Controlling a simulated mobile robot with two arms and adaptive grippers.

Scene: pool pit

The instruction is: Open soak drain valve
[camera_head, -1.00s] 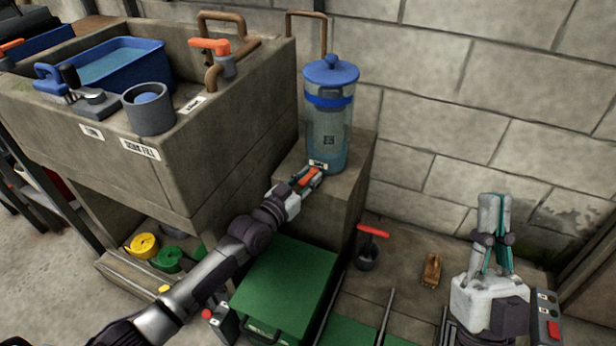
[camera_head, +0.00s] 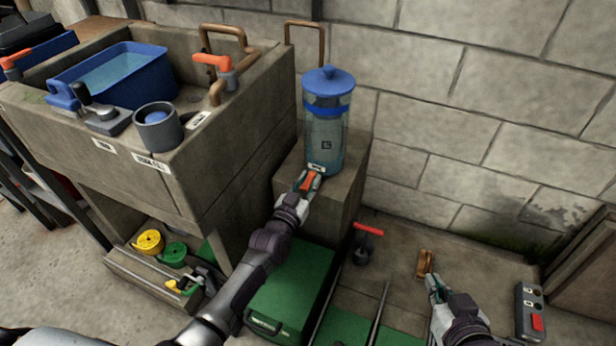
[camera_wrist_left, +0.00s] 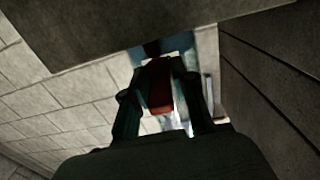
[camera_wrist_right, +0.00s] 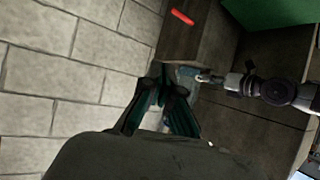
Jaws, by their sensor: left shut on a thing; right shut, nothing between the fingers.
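A clear cylinder with a blue lid (camera_head: 326,130) stands on a concrete block (camera_head: 345,199). At its base is a small red-orange handle (camera_head: 307,182). My left gripper (camera_head: 308,180) is shut on this handle. The left wrist view shows the red handle (camera_wrist_left: 158,88) between the fingers (camera_wrist_left: 160,95). Which part is the soak drain valve is not readable from the small labels. My right gripper (camera_head: 433,282) is shut and empty, low at the right, just in front of a small brown object (camera_head: 425,263). Its fingers also show in the right wrist view (camera_wrist_right: 162,85).
A red T-handle (camera_head: 368,229) stands on the floor ledge. A green case (camera_head: 292,290) lies below my left arm. A concrete sink (camera_head: 130,185) with an orange lever (camera_head: 217,62) and blue tub (camera_head: 120,85) is left. A grey control box (camera_head: 530,310) is right.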

